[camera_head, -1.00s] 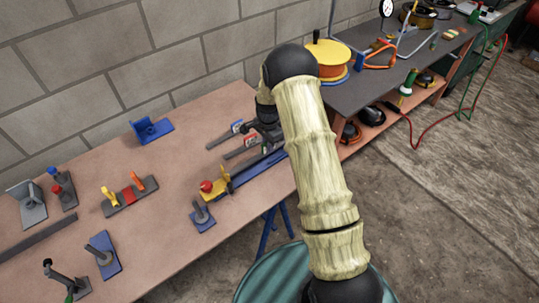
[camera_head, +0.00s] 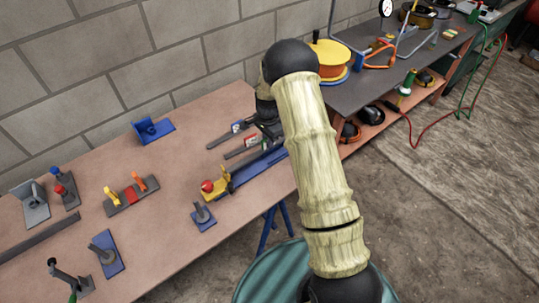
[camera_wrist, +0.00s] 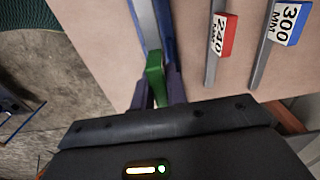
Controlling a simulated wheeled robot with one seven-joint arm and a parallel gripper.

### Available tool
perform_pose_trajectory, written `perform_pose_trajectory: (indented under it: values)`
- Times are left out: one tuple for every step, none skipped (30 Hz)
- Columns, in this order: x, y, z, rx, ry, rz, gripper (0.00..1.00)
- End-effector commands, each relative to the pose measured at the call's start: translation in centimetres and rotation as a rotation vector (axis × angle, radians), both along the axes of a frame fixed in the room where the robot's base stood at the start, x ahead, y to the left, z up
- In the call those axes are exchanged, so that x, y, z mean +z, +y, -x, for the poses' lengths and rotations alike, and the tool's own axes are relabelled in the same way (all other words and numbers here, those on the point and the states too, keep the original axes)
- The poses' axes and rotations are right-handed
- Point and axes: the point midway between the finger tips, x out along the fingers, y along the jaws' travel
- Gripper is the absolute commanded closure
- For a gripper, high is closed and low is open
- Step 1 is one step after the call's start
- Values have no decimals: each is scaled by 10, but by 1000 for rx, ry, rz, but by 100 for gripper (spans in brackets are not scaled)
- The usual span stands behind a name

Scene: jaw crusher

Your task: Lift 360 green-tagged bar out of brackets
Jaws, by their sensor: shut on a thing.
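The green tag (camera_wrist: 155,82) and its grey bar (camera_wrist: 146,25) show in the wrist view. My gripper (camera_wrist: 160,92) is shut on the bar at the green tag, with one finger on each side. The bar runs away from the fingers along a blue rail (camera_wrist: 165,18). I cannot tell whether it is clear of the brackets. In the head view my gripper is mostly hidden behind my arm, above the blue rail (camera_head: 262,168). A yellow piece with a red knob (camera_head: 210,188) stands at the rail's left end.
A red-tagged 240 bar (camera_wrist: 222,35) and a blue-tagged 300 bar (camera_wrist: 287,24) lie beside the gripper. Several small fixtures, including a blue-based post (camera_head: 203,217), stand on the bench (camera_head: 165,205). A brick wall (camera_head: 120,60) is behind.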

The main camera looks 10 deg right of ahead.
Motion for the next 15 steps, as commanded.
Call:
perform_pose_trajectory:
  values:
    - [3,0,0,0,-1,0,100]
    - [4,0,0,0,-1,0,100]
    - [5,0,0,0,-1,0,100]
    - [5,0,0,0,-1,0,100]
    - [6,0,0,0,-1,0,100]
    - [7,0,0,0,-1,0,100]
    - [7,0,0,0,-1,0,100]
    - [8,0,0,0,-1,0,100]
    - [8,0,0,0,-1,0,100]
    - [8,0,0,0,-1,0,100]
    - [8,0,0,0,-1,0,100]
    - [8,0,0,0,-1,0,100]
    - [8,0,0,0,-1,0,100]
    - [8,0,0,0,-1,0,100]
    - [8,0,0,0,-1,0,100]
